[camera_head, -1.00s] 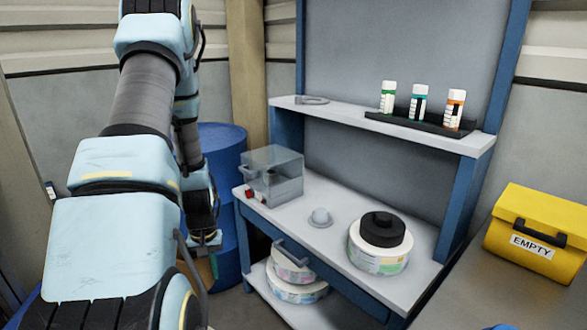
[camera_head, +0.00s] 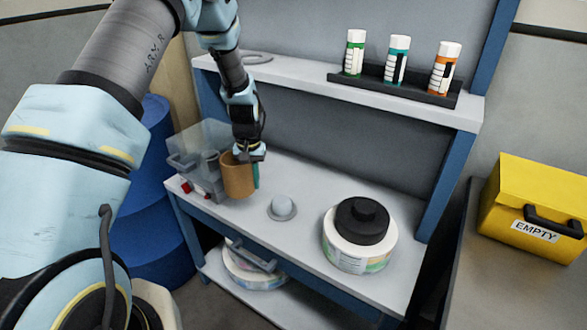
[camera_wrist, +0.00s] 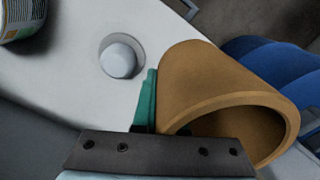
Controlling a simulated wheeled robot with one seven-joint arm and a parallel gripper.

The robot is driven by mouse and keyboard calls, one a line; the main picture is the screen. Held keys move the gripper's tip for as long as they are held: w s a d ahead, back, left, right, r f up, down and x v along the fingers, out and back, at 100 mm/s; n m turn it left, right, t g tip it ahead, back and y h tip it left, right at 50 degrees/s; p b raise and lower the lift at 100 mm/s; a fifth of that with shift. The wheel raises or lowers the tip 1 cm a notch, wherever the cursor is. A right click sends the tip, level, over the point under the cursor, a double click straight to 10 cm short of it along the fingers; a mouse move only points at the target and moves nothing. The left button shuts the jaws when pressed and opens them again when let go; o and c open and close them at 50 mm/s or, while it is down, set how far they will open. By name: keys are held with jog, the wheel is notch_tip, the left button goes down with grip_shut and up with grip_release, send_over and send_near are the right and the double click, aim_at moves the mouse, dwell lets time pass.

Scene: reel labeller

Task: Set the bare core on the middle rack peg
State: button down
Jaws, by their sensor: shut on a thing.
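The bare core is a plain brown cardboard tube (camera_head: 237,178), held above the left part of the bench, in front of the clear-lidded box. My gripper (camera_head: 251,158) is shut on its wall. In the wrist view the core (camera_wrist: 210,75) lies tilted with its open end towards the camera. A green finger (camera_wrist: 146,104) presses along its outer side; the other finger is hidden. I cannot make out a rack with pegs in either view.
A white dome on a round base (camera_head: 282,207) stands on the bench (camera_head: 300,240). Right of it is a reel with a black hub (camera_head: 360,237). Bottles (camera_head: 398,60) stand in a black holder on the upper shelf. A yellow EMPTY box (camera_head: 535,212) is at right; blue drums (camera_head: 150,210) at left.

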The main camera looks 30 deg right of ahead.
jog(key=s+d+f+m+b, duration=0.1)
jog(key=s+d, duration=0.4)
jog(key=d, duration=0.6)
jog(key=shift+f+m+b, duration=0.3)
jog(key=shift+m, duration=0.2)
jog(key=shift+f, duration=0.1)
jog(key=shift+f+b, duration=1.6)
jog(key=shift+f, duration=0.8)
jog(key=shift+d+r, duration=0.15)
jog(key=shift+r, duration=0.2)
jog(key=shift+f, duration=0.15)
jog(key=shift+f, duration=0.35)
